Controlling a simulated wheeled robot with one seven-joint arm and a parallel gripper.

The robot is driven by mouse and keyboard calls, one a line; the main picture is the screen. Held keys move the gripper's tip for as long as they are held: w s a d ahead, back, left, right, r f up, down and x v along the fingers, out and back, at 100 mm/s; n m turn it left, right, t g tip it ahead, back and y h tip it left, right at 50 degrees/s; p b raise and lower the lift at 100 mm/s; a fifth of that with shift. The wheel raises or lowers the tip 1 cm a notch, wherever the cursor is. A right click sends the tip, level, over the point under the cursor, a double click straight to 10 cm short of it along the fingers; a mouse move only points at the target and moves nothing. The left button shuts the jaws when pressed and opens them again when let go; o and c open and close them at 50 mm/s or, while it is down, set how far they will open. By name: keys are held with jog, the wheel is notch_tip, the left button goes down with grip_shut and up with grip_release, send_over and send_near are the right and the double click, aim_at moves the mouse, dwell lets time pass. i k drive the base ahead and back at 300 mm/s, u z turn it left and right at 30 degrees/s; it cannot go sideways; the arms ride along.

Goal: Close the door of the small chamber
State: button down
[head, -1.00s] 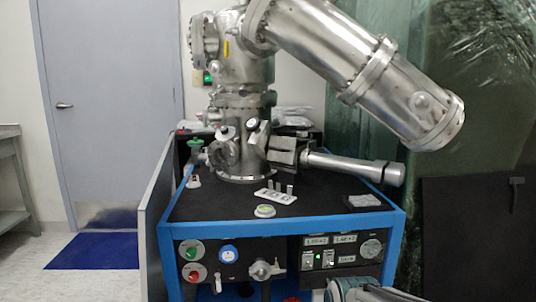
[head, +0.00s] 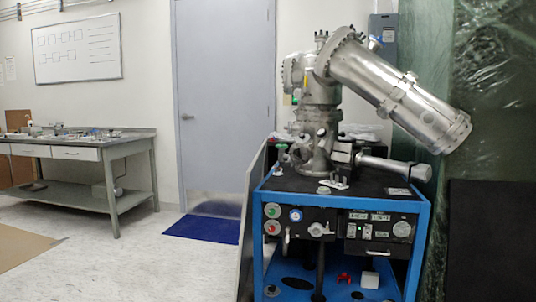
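The steel vacuum apparatus (head: 318,122) stands on top of a blue-framed cart (head: 262,190). Low on its front is a small round chamber (head: 305,157) with a flange-like face. It is small in the picture, and I cannot tell whether its door is open or shut. A large steel cylinder (head: 400,92) slants down to the right from the upper part. A thinner horizontal tube (head: 395,167) runs right just above the cart top. My gripper is not in view.
The cart's front panel has knobs and a valve handle (head: 318,229). A red item (head: 343,278) and a white box (head: 369,279) sit on its lower shelf. A grey side panel (head: 250,215) stands at its left. Floor (head: 130,255) is open further left, before a workbench (head: 115,160).

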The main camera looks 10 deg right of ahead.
aim_at(347, 153)
jog(key=z, duration=0.85)
jog(key=i, duration=1.55)
jog(key=u, duration=0.75)
